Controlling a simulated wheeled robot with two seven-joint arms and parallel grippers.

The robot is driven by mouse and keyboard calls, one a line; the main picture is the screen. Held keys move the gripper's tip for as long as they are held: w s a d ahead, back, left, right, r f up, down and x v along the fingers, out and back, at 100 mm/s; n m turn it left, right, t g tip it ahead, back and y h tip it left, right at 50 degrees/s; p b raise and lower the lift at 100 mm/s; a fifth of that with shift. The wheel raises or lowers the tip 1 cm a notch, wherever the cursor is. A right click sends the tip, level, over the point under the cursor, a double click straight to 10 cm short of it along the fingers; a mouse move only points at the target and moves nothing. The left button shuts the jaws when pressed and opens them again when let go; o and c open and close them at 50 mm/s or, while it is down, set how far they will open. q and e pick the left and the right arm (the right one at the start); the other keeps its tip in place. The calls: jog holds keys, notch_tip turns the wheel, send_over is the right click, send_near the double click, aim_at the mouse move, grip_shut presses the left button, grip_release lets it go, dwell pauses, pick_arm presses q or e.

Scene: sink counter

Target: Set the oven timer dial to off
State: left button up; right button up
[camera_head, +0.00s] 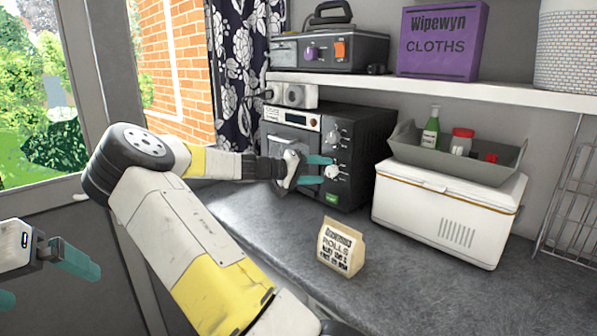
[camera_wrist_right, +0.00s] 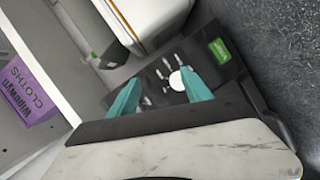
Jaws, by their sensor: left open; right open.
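The oven (camera_head: 366,135) is a dark box with a control panel on its right front, on the counter under the shelf. An upper dial (camera_head: 333,137) and a lower pale dial (camera_head: 332,172) show on the panel; I cannot read which is the timer. My right gripper (camera_head: 325,169) is open at the lower dial, its teal fingers above and below it. The right wrist view shows a pale round dial (camera_wrist_right: 177,80) between the open fingers (camera_wrist_right: 161,80); contact is unclear. My left gripper (camera_head: 70,275) is open and empty at the far left.
A white cool box (camera_head: 445,215) with a grey tray of bottles (camera_head: 475,168) stands right of the oven. A paper bag of rolls (camera_head: 341,248) stands on the counter in front. The shelf (camera_head: 440,88) runs above.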

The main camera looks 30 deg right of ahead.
aim_at(329, 170)
jog(key=w+d+m+t, duration=0.1)
jog(key=d+m, duration=0.1)
jog(key=m, duration=0.1)
jog(key=w+d+f+m+t+y, duration=0.1)
jog(key=d+m, duration=0.1)
jog(key=w+d+f+m+y, duration=0.1)
jog(key=w+d+m, duration=0.1)
jog(key=m, duration=0.1)
jog(key=shift+f+m+t, duration=0.25)
jog(key=shift+m+t, duration=0.05)
jog(key=shift+t, duration=0.1)
jog(key=shift+c, duration=0.5)
grip_shut()
